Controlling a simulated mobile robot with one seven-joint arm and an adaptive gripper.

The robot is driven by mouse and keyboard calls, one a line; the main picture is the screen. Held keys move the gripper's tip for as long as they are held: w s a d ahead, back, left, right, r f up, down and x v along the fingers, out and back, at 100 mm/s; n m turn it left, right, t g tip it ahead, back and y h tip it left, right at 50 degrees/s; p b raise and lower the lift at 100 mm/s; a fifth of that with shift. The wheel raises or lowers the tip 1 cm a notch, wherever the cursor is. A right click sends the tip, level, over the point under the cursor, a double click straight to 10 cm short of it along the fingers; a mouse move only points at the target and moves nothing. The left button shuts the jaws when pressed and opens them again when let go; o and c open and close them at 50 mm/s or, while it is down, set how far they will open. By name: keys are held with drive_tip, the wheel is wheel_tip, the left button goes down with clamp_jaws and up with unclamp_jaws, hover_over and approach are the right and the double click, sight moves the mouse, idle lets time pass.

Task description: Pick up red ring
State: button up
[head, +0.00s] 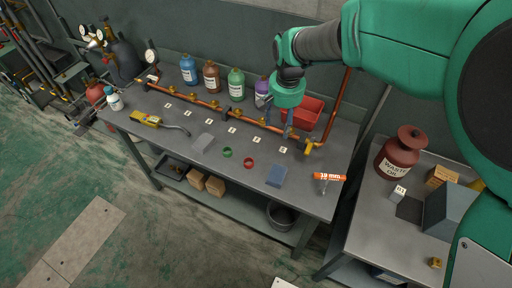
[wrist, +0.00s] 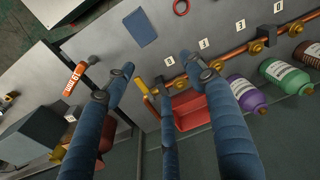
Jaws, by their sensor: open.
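The red ring (head: 249,162) lies flat on the grey workbench (head: 314,190), between a green ring (head: 227,152) and a blue pad (head: 277,175). In the wrist view the red ring (wrist: 181,7) shows at the top edge, beyond the fingertips. My gripper (head: 279,122) is over the back of the bench, behind and to the right of the ring, near the copper pipe and the red bin.
A copper pipe (head: 220,112) with brass valves runs along the bench, with several labelled bottles behind it. A red bin (head: 303,112) stands at the back right. An orange-handled 19 mm tool (head: 329,177) lies near the right edge. A second table holds a waste oil jar (head: 396,158).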

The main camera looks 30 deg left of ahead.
hover_over(249, 158)
drive_tip(key=s, duration=0.1)
wheel_tip(249, 158, down, 10)
drive_tip(key=f, duration=0.1)
drive_tip(key=shift+d+r+n+g+h, duration=0.15)
drive_tip(key=shift+r+n+g+h, duration=0.15)
drive_tip(key=shift+g, duration=0.1)
drive_tip(key=shift+f, duration=0.1)
drive_tip(key=shift+f+b, duration=0.4)
drive_tip(key=shift+f, duration=3.85)
drive_tip(key=shift+s+d+f+b, duration=0.1)
drive_tip(key=shift+f+b, duration=0.4)
drive_tip(key=shift+f, duration=2.1)
drive_tip(key=c, duration=0.9)
